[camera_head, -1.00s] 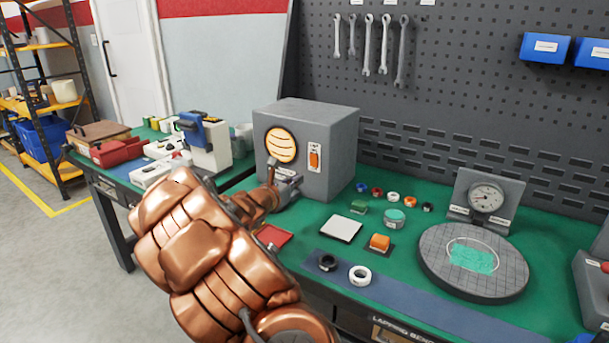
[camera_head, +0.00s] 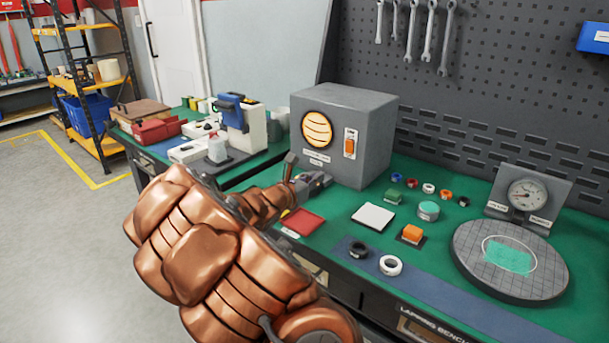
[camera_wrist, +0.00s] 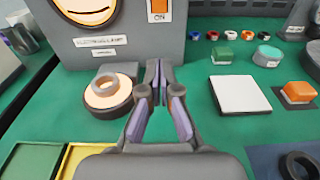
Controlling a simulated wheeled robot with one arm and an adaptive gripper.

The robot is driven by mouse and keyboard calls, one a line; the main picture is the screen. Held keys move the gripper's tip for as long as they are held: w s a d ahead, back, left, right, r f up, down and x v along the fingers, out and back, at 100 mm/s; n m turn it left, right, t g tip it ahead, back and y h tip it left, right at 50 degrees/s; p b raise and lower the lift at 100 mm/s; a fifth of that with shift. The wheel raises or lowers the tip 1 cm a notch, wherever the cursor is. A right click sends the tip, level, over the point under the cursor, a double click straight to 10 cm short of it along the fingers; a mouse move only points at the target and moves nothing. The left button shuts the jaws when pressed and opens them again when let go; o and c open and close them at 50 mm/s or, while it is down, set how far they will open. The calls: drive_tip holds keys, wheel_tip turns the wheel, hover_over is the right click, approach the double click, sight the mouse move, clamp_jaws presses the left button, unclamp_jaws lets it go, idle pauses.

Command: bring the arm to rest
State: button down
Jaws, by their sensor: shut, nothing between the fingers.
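My gripper (camera_wrist: 157,72) is shut and empty in the wrist view, its two fingertips together above the green bench top, in front of the grey lamp box. In the head view my gripper (camera_head: 300,178) shows small at the end of my copper-coloured arm, close to the box's front. My arm is bent and stretches over the near edge of the bench. A round lit stand (camera_wrist: 97,101) with a grey nut-like ring (camera_wrist: 107,82) on it is just left of the fingers; my arm hides it in the head view.
The grey lamp box (camera_head: 365,135) stands right ahead. A white square plate (camera_head: 373,217), an orange block (camera_head: 412,232), black and white rings, and a round lapping plate (camera_head: 510,285) with a dial gauge (camera_head: 527,195) are to the right. A red tray (camera_head: 304,221) lies beside my forearm.

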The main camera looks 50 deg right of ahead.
idle(0.5)
drive_tip(key=s+a+m+g+y, duration=0.5)
drive_tip(key=s+a+m, duration=0.7)
drive_tip(key=s, duration=0.4)
drive_tip(key=s+a+f+m+t+y, duration=0.15)
drive_tip(key=s+a+y, duration=0.25)
drive_tip(key=a, duration=0.6)
drive_tip(key=s+a+f+m+y, duration=0.3)
drive_tip(key=a+y, duration=0.1)
drive_tip(key=a, duration=0.7)
drive_tip(key=s+a+f+m+y, duration=0.2)
drive_tip(key=s+a+f+y, duration=0.15)
drive_tip(key=a, duration=0.65)
wheel_tip(320, 180, up, 16)
drive_tip(key=t+p, duration=0.1)
drive_tip(key=p, duration=1.2)
drive_tip(key=shift+w+f+y+p, duration=0.15)
drive_tip(key=shift+w+y+p, duration=0.2)
drive_tip(key=shift+p, duration=0.05)
